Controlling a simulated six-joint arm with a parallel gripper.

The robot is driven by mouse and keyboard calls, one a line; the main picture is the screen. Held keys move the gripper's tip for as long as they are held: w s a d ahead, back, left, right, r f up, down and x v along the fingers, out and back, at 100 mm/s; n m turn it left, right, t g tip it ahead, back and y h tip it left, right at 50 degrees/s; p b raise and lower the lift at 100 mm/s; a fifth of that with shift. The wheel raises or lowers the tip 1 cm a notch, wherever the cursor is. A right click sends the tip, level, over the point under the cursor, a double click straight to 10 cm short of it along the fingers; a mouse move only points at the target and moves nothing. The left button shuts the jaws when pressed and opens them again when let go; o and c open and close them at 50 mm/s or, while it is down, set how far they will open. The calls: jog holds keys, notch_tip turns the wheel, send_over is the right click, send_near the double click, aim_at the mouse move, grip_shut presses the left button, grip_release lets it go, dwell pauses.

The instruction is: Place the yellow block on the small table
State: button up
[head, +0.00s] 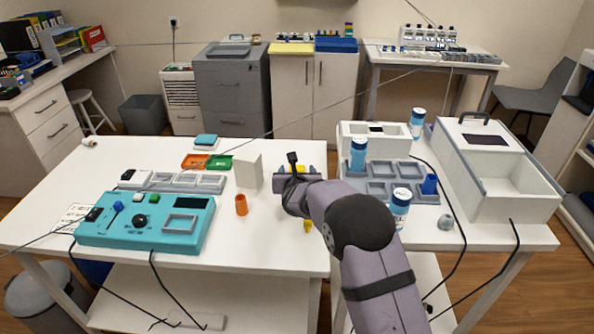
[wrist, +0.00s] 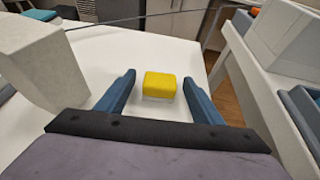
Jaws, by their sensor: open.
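The yellow block (wrist: 160,84) lies on the white table (wrist: 95,44), near its right edge, in the wrist view. My gripper (wrist: 159,77) is open, with one blue finger on each side of the block and a gap on both sides. In the head view my gripper (head: 296,172) is over the back right part of the left white table (head: 270,250). Yellow patches (head: 303,168) show there around my gripper, which hides most of the block. A second white table (head: 465,238) stands to the right. I cannot tell which is the small table.
A pale upright box (head: 249,171) and an orange cup (head: 241,205) stand left of my gripper. A teal console (head: 150,222) is farther left. The right table is crowded with a grey rack (head: 385,168), bottles and a large white device (head: 500,185). A gap separates the tables.

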jog(key=shift+w, duration=0.1)
jog(key=c, duration=1.2)
jog(key=shift+r, duration=0.15)
jog(key=shift+r, duration=0.9)
notch_tip(320, 180, up, 29)
jog(key=p, duration=1.6)
jog(key=shift+r, duration=0.2)
